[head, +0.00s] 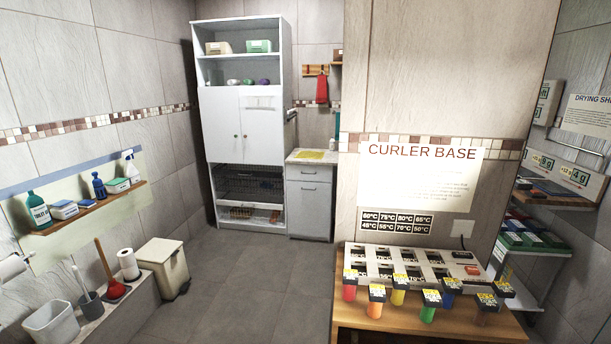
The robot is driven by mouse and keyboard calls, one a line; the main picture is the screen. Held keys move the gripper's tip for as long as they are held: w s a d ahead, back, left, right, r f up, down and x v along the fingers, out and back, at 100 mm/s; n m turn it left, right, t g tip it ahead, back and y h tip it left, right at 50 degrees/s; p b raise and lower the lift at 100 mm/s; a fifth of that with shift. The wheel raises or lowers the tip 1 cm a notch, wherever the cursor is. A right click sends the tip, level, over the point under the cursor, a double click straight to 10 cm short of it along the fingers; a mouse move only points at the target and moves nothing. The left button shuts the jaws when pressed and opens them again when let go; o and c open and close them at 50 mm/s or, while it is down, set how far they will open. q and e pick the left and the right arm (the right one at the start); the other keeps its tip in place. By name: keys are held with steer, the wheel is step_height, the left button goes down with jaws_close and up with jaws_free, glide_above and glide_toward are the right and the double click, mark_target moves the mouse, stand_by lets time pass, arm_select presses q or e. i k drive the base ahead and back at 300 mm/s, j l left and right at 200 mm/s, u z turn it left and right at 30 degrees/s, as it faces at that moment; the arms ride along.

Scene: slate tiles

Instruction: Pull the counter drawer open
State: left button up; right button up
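A small grey counter cabinet (310,200) stands against the back wall, right of the tall white cabinet. Its drawer (309,173) is at the top, just under the countertop, and looks shut. A small handle (309,172) shows on the drawer front. A door (309,210) lies below the drawer and also looks shut. Neither of my grippers shows in the head view. The counter is well away across the room.
A tall white cabinet (245,135) stands left of the counter. A wooden table (420,322) with a curler base (415,265) and coloured curlers blocks the right foreground. A bin (162,268) stands left. Grey floor (240,280) between them is clear.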

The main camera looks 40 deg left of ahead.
mark_target(293, 171)
steer(key=i+j+u, duration=0.1)
steer(key=j, duration=0.25)
steer(key=i+j+u, duration=0.3)
steer(key=j+u, duration=0.2)
steer(key=i+j+u, duration=1.1)
steer(key=i+u, duration=0.15)
steer(key=i, duration=0.15)
steer(key=i+z, duration=0.4)
steer(key=i, duration=0.3)
steer(key=i+z, duration=0.35)
steer(key=i+j+z, duration=0.1)
steer(key=i+z, duration=1.1)
steer(key=i+l+z, duration=0.15)
steer(key=i, duration=0.35)
